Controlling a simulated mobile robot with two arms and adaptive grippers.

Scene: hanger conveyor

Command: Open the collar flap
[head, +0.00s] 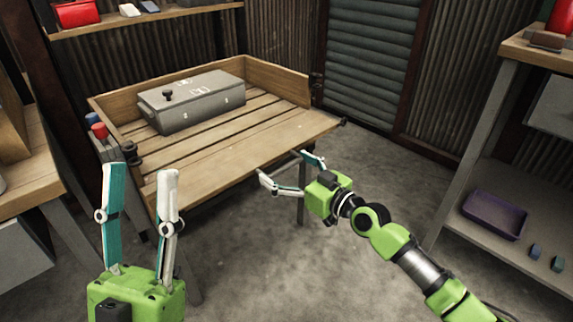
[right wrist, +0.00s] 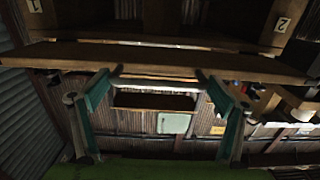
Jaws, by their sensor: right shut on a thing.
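The wooden collar stands around the slatted table top, with low walls at the back and left. Its broad front board, which I take to be the collar flap (head: 235,150), lies about level with the slats, folded outward. My right gripper (head: 286,167) is at the front edge of this board, its fingers spread apart along it. In the right wrist view the fingers reach up to a wooden edge (right wrist: 160,58), and a pale bar (right wrist: 158,83) spans between them. The exact contact is hard to see. My left gripper (head: 139,172) is open and empty, in front of the table's left corner.
A grey case (head: 200,105) with a black knob rests on the slats at the back. Black fittings (head: 130,152) sit at the left corner, near red and blue knobs (head: 98,130). A shelf with a purple tray (head: 494,215) stands right. The floor between is clear.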

